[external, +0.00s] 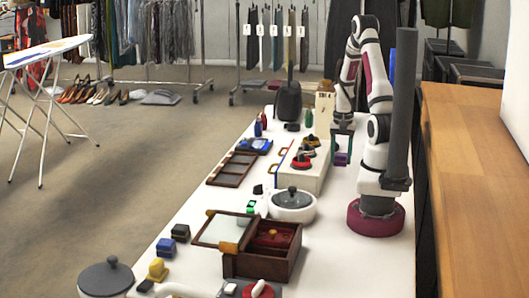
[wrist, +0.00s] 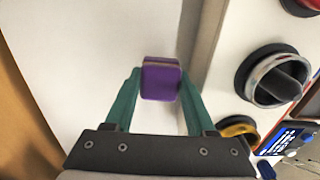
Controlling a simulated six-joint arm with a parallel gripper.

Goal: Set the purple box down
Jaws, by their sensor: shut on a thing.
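The purple box (wrist: 161,82) is between the two green fingers of my gripper (wrist: 160,88) in the wrist view, with a finger touching each side. In the external view the purple box (external: 341,160) shows small and dark below the wrist, and my gripper (external: 343,150) is shut on it. It is over the white table (external: 340,222), to the right of the long white raised block (external: 312,180). I cannot tell whether its underside touches the table.
Bare white table lies left of the box in the wrist view. A white lidded pot (external: 292,207) and an open wooden box (external: 262,245) stand nearer the camera. A dark bottle-shaped item (external: 289,100) stands at the far end.

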